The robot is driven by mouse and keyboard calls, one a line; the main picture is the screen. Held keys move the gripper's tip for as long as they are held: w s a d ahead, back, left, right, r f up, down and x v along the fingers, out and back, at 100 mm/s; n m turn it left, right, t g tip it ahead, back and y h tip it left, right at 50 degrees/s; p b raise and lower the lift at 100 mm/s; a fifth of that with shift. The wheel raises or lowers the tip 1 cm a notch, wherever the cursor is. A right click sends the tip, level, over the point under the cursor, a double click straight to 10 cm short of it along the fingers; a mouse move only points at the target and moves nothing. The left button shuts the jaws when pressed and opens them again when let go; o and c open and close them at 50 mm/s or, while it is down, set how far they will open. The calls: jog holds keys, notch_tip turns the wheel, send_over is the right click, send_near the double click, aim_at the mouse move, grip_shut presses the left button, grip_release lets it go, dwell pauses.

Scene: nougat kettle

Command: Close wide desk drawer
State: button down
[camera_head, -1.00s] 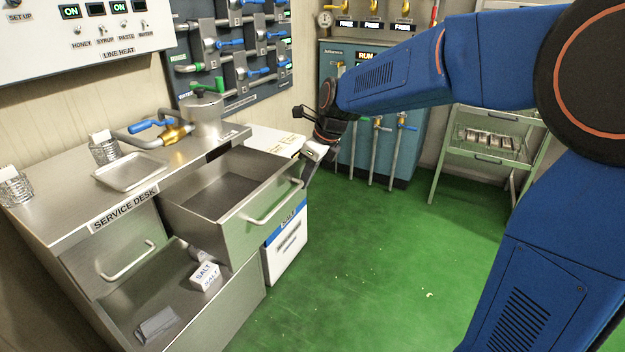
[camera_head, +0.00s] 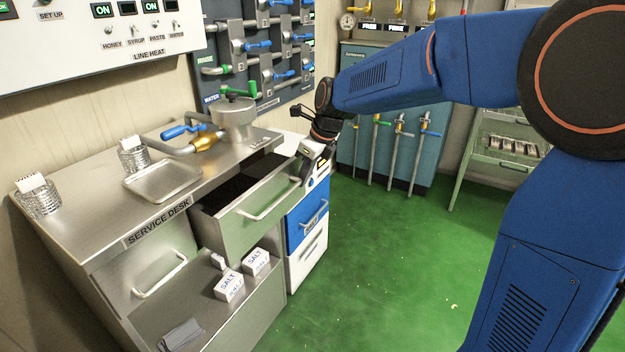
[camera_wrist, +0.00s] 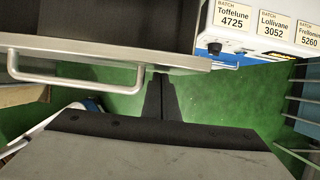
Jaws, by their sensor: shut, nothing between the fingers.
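The steel service desk has an upper right drawer (camera_head: 255,205) that stands partly open, its bar handle on the front. In the wrist view the front of this drawer (camera_wrist: 110,58) and its handle (camera_wrist: 75,82) lie ahead and left of the fingers. My gripper (camera_head: 304,178) is shut and empty at the right end of the upper drawer's front. In the wrist view its fingertips (camera_wrist: 160,76) meet the front's edge; contact seems likely but is not certain.
A white-and-blue cabinet (camera_head: 308,228) stands right of the desk. A tray (camera_head: 162,180) and wire cups (camera_head: 38,198) sit on the desktop. Blue machine (camera_head: 385,140) and green rack (camera_head: 500,155) stand behind. The green floor (camera_head: 400,260) is clear.

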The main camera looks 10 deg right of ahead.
aim_at(274, 165)
jog(key=w+a, duration=0.4)
jog(key=a, duration=0.1)
jog(key=w+a, duration=0.1)
jog(key=a, duration=0.1)
jog(key=shift+w+a, duration=0.35)
jog(key=shift+w, duration=0.05)
jog(key=shift+w+a+r, duration=0.15)
jog(key=shift+w+a, duration=0.05)
jog(key=shift+r, duration=0.1)
